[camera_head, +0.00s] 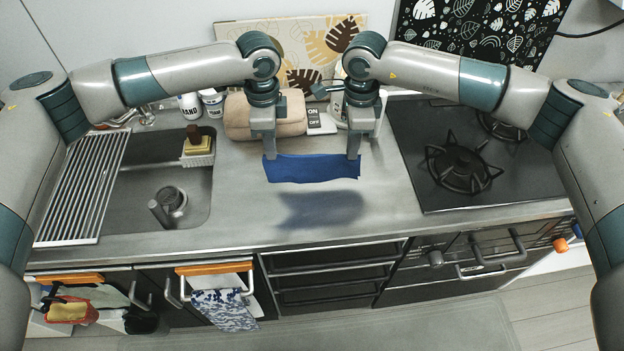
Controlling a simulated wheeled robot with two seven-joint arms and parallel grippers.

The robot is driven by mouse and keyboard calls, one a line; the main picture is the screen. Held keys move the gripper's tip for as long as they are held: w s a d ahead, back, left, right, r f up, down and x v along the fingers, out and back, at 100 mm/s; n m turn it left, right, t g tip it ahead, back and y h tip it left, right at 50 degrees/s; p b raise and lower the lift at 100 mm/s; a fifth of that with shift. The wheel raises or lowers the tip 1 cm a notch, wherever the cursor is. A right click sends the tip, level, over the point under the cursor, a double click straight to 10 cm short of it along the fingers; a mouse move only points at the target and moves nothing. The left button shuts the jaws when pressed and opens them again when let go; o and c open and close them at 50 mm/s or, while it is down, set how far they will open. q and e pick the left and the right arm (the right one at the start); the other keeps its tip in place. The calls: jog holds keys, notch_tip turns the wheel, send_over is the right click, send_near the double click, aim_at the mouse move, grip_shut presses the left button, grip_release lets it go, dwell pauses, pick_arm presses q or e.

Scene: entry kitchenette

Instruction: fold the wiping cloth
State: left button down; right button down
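The wiping cloth (312,169) is blue and hangs in the air above the counter, with its shadow on the steel below it. My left gripper (270,157) is shut on the cloth's upper left corner. My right gripper (354,157) is shut on its upper right corner. The cloth is stretched between the two grippers, with its lower edge free and apart from the counter.
The steel counter (300,225) is clear below the cloth. A sink (190,180) with a drying rack (82,190) lies to the left. A black stove (460,190) lies to the right.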

jog(key=shift+r+p, duration=1)
jog(key=shift+r, duration=0.35)
